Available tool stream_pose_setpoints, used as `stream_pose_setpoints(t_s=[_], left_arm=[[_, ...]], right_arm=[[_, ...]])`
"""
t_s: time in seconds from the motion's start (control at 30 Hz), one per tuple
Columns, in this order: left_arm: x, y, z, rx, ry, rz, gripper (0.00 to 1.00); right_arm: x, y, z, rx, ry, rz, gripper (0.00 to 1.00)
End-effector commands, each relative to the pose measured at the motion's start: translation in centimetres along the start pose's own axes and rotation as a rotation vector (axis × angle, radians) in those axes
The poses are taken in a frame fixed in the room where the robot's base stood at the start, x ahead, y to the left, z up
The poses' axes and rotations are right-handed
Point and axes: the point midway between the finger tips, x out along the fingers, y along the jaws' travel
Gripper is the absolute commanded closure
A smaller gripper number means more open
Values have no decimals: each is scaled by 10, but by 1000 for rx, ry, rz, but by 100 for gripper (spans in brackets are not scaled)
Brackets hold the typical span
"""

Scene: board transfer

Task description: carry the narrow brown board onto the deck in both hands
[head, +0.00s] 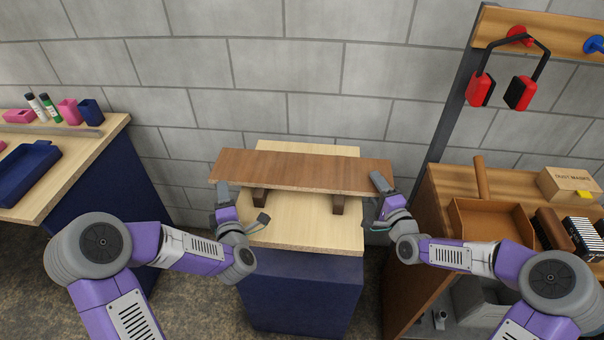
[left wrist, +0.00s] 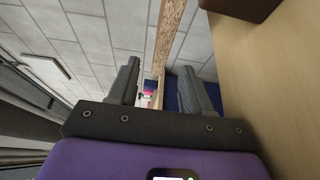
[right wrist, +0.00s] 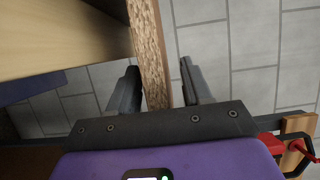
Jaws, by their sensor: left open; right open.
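The narrow brown board (head: 300,170) lies level across two dark brown supports (head: 260,196) on the pale wooden top (head: 300,226) of a blue stand; whether that top is the deck I cannot tell. Its ends stick out past the top on both sides. My left gripper (head: 236,202) is open near the board's left end; in the left wrist view the board's edge (left wrist: 168,45) runs between the open fingers. My right gripper (head: 378,204) is open near the right end; in the right wrist view the board's edge (right wrist: 150,55) runs between its fingers, close to the left one.
At left is a pale-topped table with a blue tray (head: 24,172), small containers and bottles. At right is a wooden bench with a brown tray (head: 490,222) and a dust mask box (head: 570,185). Red ear defenders (head: 519,92) hang above it. A grey block wall stands behind.

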Motion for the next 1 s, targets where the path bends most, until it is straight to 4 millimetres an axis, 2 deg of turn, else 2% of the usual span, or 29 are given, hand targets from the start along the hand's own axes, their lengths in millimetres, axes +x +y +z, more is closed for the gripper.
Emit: stream_pose_setpoints(t_s=[0.1, 0.2, 0.33, 0.43, 0.57, 0.8, 1.0], left_arm=[[-20, 0, 1, 0, -2, -1, 51], [-30, 0, 0, 0, -1, -1, 51], [-37, 0, 0, 0, 0, 0, 51], [-38, 0, 0, 0, 1, 0, 51], [-38, 0, 0, 0, 1, 0, 51], [-38, 0, 0, 0, 1, 0, 51], [-37, 0, 0, 0, 1, 0, 51]], right_arm=[[0, 0, 0, 0, 0, 0, 51], [0, 0, 0, 0, 0, 0, 51], [-2, 0, 0, 0, 1, 0, 51], [-11, 0, -1, -1, 1, 1, 51], [-33, 0, -2, -1, 3, 2, 51], [-85, 0, -2, -1, 4, 3, 51], [-113, 0, -1, 0, 2, 1, 51]])
